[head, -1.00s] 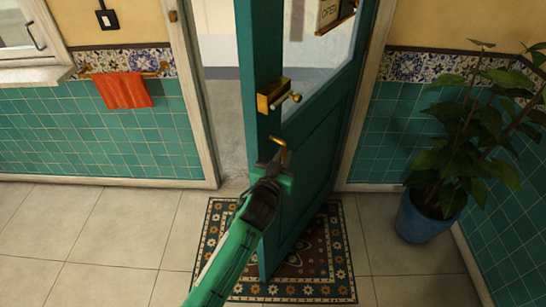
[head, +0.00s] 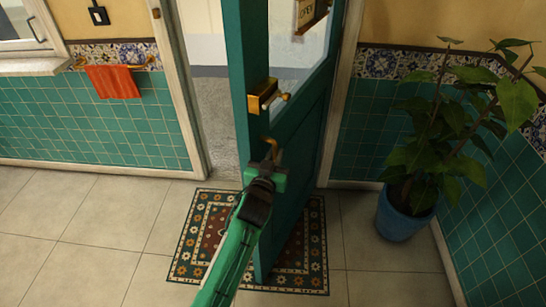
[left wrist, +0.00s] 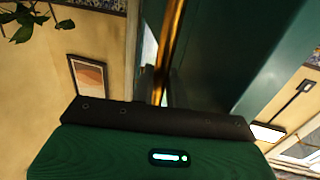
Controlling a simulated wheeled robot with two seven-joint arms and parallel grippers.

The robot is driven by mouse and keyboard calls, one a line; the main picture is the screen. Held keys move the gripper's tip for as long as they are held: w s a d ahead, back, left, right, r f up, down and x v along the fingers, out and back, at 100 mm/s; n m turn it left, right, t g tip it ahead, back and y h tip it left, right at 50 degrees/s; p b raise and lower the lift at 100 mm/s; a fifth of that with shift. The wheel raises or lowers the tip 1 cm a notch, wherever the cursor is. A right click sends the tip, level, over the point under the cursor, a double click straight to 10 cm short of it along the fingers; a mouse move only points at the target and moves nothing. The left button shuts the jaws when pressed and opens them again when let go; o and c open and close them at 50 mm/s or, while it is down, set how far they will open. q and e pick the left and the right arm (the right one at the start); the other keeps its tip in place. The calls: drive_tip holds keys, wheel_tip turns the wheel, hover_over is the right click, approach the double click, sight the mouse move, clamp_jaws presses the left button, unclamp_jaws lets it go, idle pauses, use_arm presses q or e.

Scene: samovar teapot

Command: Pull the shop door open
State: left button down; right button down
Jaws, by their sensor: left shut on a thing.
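The green shop door (head: 292,165) stands partly open, swung into the room, with its free edge towards me and its lower corner over the patterned mat. It has a glass upper part and a brass lock box with a knob (head: 265,96). Below that is a brass handle (head: 273,143), mostly hidden by my gripper. My left gripper (head: 270,163) is shut on this handle. In the left wrist view, a brass bar (left wrist: 172,45) runs up from the dark gripper edge beside the green door (left wrist: 225,50). My right gripper is not in view.
A patterned mat (head: 190,255) lies under the door. A potted plant in a blue pot (head: 402,217) stands right of the doorway. An orange cloth (head: 112,82) hangs on the left wall. The tiled floor to the left is clear.

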use_arm(q)
drive_tip(key=shift+r, duration=0.15)
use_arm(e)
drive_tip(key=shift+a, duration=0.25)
use_arm(q)
drive_tip(key=c, duration=1.5)
unclamp_jaws()
drive_tip(key=shift+c, duration=0.2)
drive_tip(key=shift+o, duration=0.2)
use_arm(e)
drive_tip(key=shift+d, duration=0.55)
